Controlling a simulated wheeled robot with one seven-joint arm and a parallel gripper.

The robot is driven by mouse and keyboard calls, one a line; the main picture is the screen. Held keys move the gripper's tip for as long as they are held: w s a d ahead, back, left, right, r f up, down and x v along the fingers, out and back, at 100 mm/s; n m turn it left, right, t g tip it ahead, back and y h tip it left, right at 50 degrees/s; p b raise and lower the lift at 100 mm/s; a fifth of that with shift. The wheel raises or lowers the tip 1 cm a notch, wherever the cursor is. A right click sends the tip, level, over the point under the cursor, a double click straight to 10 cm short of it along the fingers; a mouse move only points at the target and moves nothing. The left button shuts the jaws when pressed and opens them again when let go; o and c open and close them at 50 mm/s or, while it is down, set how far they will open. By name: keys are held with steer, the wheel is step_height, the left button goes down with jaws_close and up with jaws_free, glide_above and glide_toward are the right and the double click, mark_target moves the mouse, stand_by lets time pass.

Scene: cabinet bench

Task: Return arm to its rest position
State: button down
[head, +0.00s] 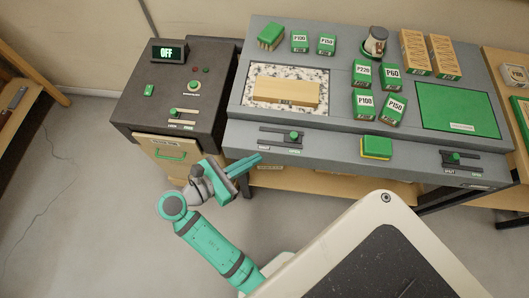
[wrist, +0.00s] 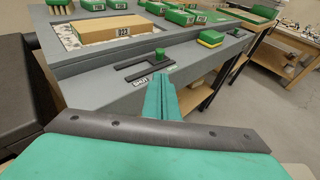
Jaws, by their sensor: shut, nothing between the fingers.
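My gripper (head: 247,164) is shut and empty, at the end of my green arm in front of the bench. In the head view its fingers point right, just below the bench's front edge near the left slide latch (head: 291,136). In the wrist view the closed green fingers (wrist: 161,95) point ahead at the bench front, beside the latch with its "SHUT" label. The arm is bent to the left of my body and touches nothing that I can see.
The grey bench (head: 230,110) holds a wooden block (head: 287,93) on a speckled bed, green boxes and a green pad (head: 458,110). A yellow-green sponge (head: 377,147) lies on the front ledge. A dark cabinet (head: 150,105) with an "OFF" display stands left. Floor (head: 90,220) at left is clear.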

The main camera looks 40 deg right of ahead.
steer(key=shift+v, duration=0.85)
steer(key=shift+w, duration=0.1)
step_height(320, 180, down, 10)
steer(key=a+t+y, duration=0.2)
steer(key=t+y, duration=0.2)
steer(key=t, duration=0.3)
steer(key=s+a+f+m+t+y, duration=0.3)
steer(key=s+a+f+y, duration=0.15)
steer(key=a+y, duration=0.2)
steer(key=s+a+r+m+t+y, duration=0.2)
steer(key=s+a+r+m, duration=0.1)
steer(key=s+r+m, duration=0.2)
steer(key=s+a+r+m+t+y, duration=0.2)
steer(key=s+r+m, duration=0.4)
steer(key=m, duration=0.4)
steer(key=shift+a+r+t, duration=0.7)
steer(key=shift+a+r, duration=0.1)
steer(key=shift+r, duration=0.1)
steer(key=shift+w, duration=0.1)
